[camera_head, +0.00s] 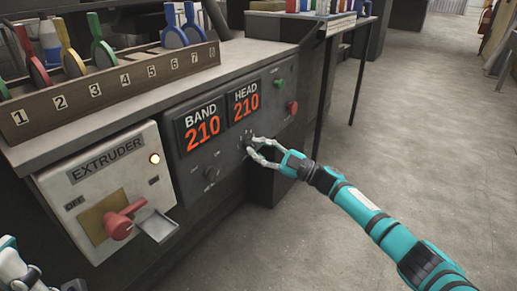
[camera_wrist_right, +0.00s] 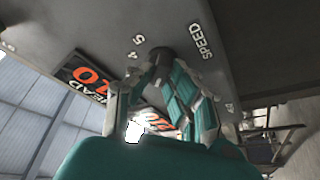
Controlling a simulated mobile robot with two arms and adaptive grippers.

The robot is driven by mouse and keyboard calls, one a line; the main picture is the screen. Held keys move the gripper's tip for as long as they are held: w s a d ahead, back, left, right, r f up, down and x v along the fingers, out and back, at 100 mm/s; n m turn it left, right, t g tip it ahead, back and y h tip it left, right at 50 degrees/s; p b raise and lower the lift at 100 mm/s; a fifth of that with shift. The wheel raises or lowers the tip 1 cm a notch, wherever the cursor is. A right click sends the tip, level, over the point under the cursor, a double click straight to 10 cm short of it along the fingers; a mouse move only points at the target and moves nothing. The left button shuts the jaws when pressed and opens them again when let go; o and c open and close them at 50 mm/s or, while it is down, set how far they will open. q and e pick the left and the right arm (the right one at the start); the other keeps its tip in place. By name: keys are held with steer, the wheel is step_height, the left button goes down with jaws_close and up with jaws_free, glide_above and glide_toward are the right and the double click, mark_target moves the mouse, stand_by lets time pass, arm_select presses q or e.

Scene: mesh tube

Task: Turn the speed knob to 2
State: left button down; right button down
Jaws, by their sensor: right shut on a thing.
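The dark speed knob (camera_head: 247,139) is on the grey control panel, below the HEAD display. My right gripper (camera_head: 252,145) reaches it from the right and is shut on it. In the right wrist view, the knob (camera_wrist_right: 161,57) sits between the fingertips of my right gripper (camera_wrist_right: 160,68), beside the word SPEED and the marks 4 and 5. The fingers hide part of the dial, and I cannot read where the knob points. My left gripper (camera_head: 14,272) shows only partly at the lower left corner, away from the panel; its fingertips are hard to make out.
The BAND display (camera_head: 202,130) and HEAD display (camera_head: 245,102) both read 210. Left of them is the EXTRUDER box (camera_head: 90,181) with a red lever (camera_head: 122,220). A numbered rack (camera_head: 110,86) of coloured tools stands on the counter above. The floor at right is clear.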

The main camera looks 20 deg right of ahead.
steer(key=shift+r, duration=0.15)
steer(key=c, duration=1.5)
jaws_free()
steer(key=shift+w, duration=0.1)
steer(key=shift+o, duration=1.1)
steer(key=v, duration=1.2)
steer(key=shift+f, duration=0.2)
